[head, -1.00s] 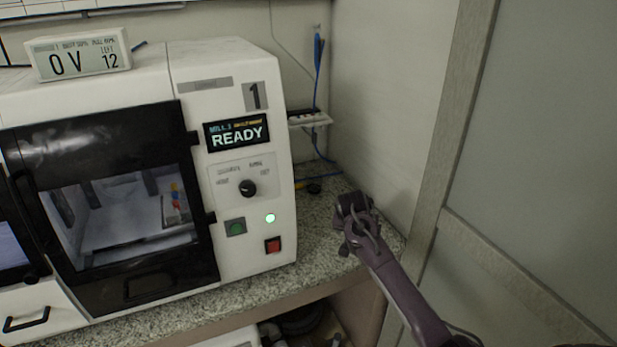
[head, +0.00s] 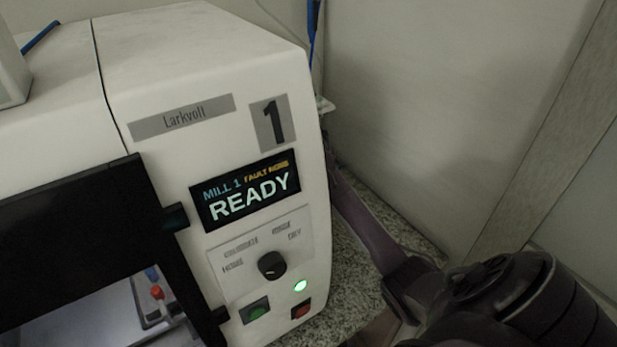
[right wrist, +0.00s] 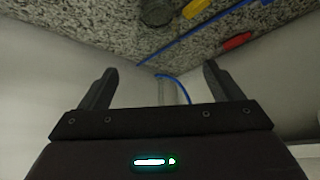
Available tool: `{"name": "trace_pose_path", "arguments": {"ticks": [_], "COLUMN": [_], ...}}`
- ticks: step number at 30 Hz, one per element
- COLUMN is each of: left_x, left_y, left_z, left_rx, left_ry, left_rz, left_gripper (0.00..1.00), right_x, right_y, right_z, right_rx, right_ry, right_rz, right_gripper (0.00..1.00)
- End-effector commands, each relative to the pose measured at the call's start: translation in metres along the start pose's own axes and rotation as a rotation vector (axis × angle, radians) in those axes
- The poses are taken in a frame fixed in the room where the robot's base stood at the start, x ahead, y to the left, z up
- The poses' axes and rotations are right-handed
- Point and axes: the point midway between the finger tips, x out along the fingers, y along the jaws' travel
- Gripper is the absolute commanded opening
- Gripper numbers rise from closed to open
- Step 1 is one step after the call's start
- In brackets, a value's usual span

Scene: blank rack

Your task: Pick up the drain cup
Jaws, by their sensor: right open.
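A round, dark grey-green object (right wrist: 157,12) lies on the speckled counter at the top edge of the right wrist view, partly cut off. It may be the drain cup, but I cannot tell for sure. My right gripper (right wrist: 163,82) is open and empty, its two dark fingers wide apart. The round object appears beyond the fingertips and apart from them. In the head view my right arm reaches behind the mill's right side, and the mill hides the gripper. My left gripper is not in view.
The white mill (head: 200,60), its screen reading READY, stands close left of my right arm. A wall (head: 430,110) closes the right side. A blue cable (right wrist: 185,38), a red piece (right wrist: 237,41) and a yellow piece (right wrist: 228,3) lie on the counter (right wrist: 90,30).

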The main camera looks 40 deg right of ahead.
Motion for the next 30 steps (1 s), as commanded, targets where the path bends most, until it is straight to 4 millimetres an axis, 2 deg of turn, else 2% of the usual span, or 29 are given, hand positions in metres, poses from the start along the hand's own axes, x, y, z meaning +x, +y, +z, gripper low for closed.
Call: {"name": "trace_pose_path", "arguments": {"ticks": [2,6,12,18,27,30], "left_x": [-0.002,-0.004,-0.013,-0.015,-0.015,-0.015], "left_y": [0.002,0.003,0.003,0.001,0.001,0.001], "left_z": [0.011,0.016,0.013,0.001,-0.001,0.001], "left_rx": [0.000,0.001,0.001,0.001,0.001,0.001], "left_ry": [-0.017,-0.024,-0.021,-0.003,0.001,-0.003], "left_rz": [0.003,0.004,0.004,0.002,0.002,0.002], "left_gripper": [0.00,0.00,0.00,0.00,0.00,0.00], "right_x": [0.007,0.023,0.047,0.071,0.075,0.075], "right_y": [0.000,0.000,0.000,0.000,0.000,0.000], "right_z": [0.001,0.001,0.003,0.004,0.004,0.004], "right_rx": [0.000,0.000,-0.001,0.000,0.000,0.000], "right_ry": [-0.004,-0.004,-0.004,-0.002,-0.001,-0.001], "right_rz": [0.002,0.001,0.002,0.001,-0.001,0.000], "right_gripper": [0.86,0.86,0.86,0.86,0.86,0.73]}}
